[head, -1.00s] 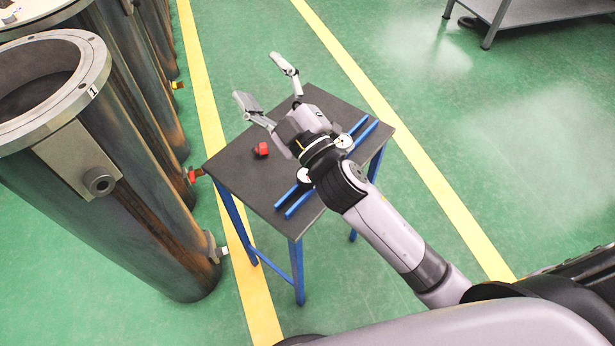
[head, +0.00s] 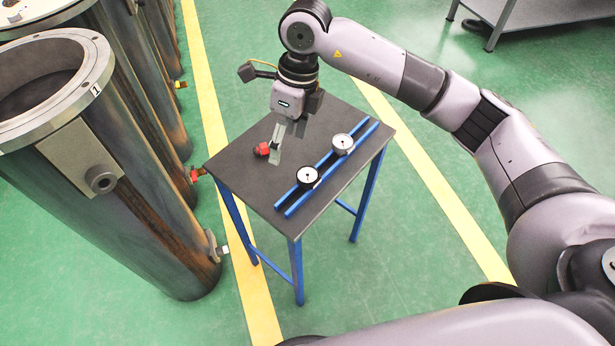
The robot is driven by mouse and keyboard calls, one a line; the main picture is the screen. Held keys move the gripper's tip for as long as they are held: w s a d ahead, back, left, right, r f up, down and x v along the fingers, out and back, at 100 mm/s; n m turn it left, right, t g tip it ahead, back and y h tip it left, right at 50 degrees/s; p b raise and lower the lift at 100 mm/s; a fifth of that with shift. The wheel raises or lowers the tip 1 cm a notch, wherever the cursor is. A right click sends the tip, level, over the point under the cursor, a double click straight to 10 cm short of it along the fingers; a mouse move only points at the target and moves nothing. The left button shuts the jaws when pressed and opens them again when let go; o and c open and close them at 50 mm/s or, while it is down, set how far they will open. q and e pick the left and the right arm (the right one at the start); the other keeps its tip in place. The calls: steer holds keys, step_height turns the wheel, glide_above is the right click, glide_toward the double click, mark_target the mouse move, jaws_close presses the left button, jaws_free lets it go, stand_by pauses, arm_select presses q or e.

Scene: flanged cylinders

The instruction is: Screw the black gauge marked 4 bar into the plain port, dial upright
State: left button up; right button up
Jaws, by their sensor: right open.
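A gauge with a black rim and white dial (head: 308,177) lies face up on the blue rails (head: 325,168) on the small table. A second gauge with a paler rim (head: 342,144) lies farther along the rails. The dial markings are too small to read. A plain round port (head: 102,180) sits on the plate on the side of the cylinder marked 1 (head: 95,90). My right gripper (head: 287,143) points down over the table, behind the gauges and close to the red cap. It is open, with nothing seen between its fingers. My left gripper is out of view.
A red cap (head: 262,149) lies on the dark tabletop (head: 235,167). A red fitting (head: 195,174) and a lower metal fitting (head: 220,249) stick out from cylinders towards the table. More cylinders stand behind. A grey bench (head: 530,12) is at the back right. The floor right of the table is clear.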

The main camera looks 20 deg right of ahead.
steer(key=r+h, duration=0.1)
steer(key=h, duration=0.1)
glide_above(309, 175)
steer(key=shift+m, duration=0.3)
step_height(309, 175, down, 12)
steer(key=p, duration=0.3)
steer(key=shift+a+r, duration=0.1)
steer(key=shift+a, duration=0.05)
steer(key=shift+f+p, duration=0.6)
steer(key=shift+p, duration=0.05)
steer(key=f, duration=0.1)
steer(key=f+p, duration=0.1)
steer(key=f, duration=0.1)
steer(key=shift+d+f, duration=0.2)
steer(key=shift+f, duration=0.4)
steer(key=shift+c, duration=0.2)
steer(key=c, duration=1.4)
